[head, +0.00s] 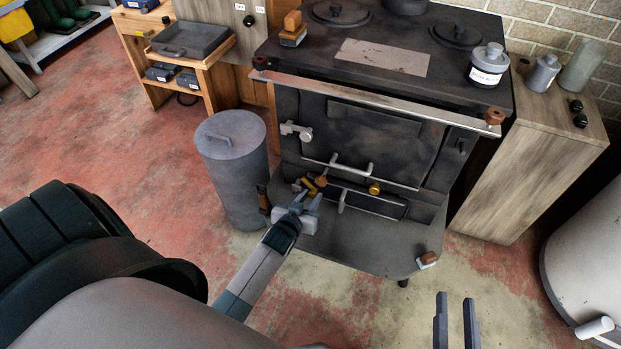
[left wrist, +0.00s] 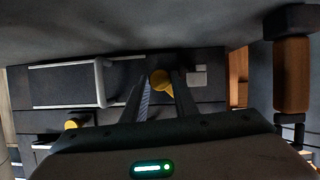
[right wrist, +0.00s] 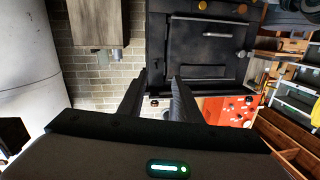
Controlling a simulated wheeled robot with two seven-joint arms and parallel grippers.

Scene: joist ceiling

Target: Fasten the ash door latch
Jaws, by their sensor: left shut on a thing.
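The ash door (head: 380,204) is the low dark panel at the bottom of the black stove, with a pale bar handle (head: 341,202). It looks flush with the stove front, but I cannot tell if it is fully closed. A brass knob (head: 374,188) sits above it. My left gripper (head: 308,194) is shut on this latch knob, which shows between the fingers in the left wrist view (left wrist: 160,80). The fingers partly hide the latch. My right gripper (head: 455,320) is open and empty, low in front of the stove.
A grey lidded bin (head: 232,170) stands close left of my left gripper. A front rail (head: 375,98) crosses the stove above, and a hearth plate (head: 370,250) juts out below. A wooden cabinet (head: 530,170) stands at the right. The floor in front is clear.

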